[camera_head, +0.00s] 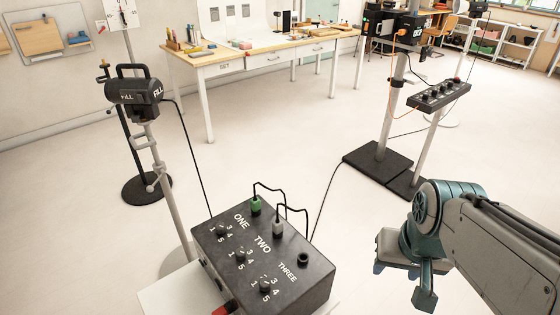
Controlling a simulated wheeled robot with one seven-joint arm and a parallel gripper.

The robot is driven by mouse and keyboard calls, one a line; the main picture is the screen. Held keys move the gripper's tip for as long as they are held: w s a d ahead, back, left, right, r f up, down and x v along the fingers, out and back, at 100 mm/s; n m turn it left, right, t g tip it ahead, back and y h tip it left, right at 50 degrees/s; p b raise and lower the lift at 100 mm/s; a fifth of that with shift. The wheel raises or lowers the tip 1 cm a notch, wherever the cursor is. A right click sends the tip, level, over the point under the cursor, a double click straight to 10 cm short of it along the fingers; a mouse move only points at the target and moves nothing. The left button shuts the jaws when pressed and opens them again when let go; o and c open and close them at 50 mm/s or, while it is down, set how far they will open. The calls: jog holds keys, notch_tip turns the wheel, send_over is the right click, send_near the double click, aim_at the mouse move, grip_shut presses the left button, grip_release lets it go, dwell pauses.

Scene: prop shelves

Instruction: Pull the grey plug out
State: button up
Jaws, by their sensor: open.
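The grey plug (278,228) stands upright in the top of a black control box (318,290), in the socket by the label TWO. A black cable arcs from its top. A green plug (256,206) sits in the socket by ONE, also with a black cable. The socket by THREE (303,259) holds no plug. My gripper (402,284) is open and empty, to the right of the box and well apart from the grey plug. Its fingers are partly hidden by its own body.
The box stands on a white top (165,295) and has several knobs. A lamp marked FILL (135,90) on a stand rises at the left. A stand with a dark base (378,165) is behind my gripper. A workbench (240,57) stands at the back. Open floor lies between.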

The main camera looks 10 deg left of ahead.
jog(key=w+a+r+m+g+p, duration=0.15)
jog(key=w+a, duration=0.25)
jog(key=w, duration=0.4)
jog(key=m+g+p, duration=0.1)
jog(key=m+p, duration=0.3)
jog(key=m, duration=0.2)
send_over(278, 219)
notch_tip(278, 219, down, 11)
notch_tip(278, 219, down, 13)
jog(key=shift+a+r+p, duration=0.1)
jog(key=shift+p, duration=0.55)
grip_shut()
